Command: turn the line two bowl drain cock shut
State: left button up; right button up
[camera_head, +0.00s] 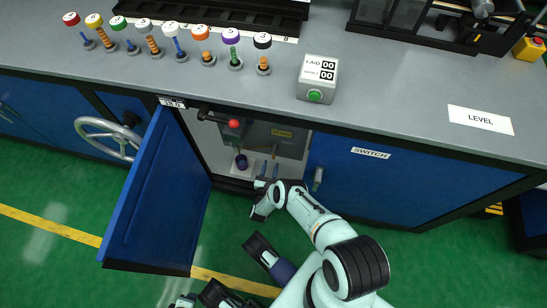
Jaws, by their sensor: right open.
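Inside the open cabinet, a dark purple bowl-like part (241,161) sits low over a pale base. A red ball knob (234,123) on a black bar is above, near the bench edge. I cannot tell which part is the line two bowl drain cock. My right gripper (258,200) is open at the cabinet mouth, below and right of the purple part and apart from it. Nothing shows between its fingers. Dark arm parts show at the bottom edge; I cannot make out my left gripper there.
A blue door (158,205) stands swung open to the left. A closed blue panel labelled SWITCH (420,190) is on the right. A grey box (278,137) fills the upper cabinet. Several coloured knobs line the bench top (400,85). Green floor (60,240) lies in front.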

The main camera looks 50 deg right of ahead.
pick_arm(q)
jog(key=r, duration=0.1)
jog(key=p, duration=0.1)
jog(key=d+r, duration=0.1)
jog(key=shift+w+r, duration=0.3)
jog(key=shift+w, duration=0.1)
pick_arm(e)
jog(key=v, duration=0.7)
jog(key=shift+s+a, duration=0.2)
jog(key=shift+a, duration=0.15)
pick_arm(q)
jog(key=shift+a, duration=0.1)
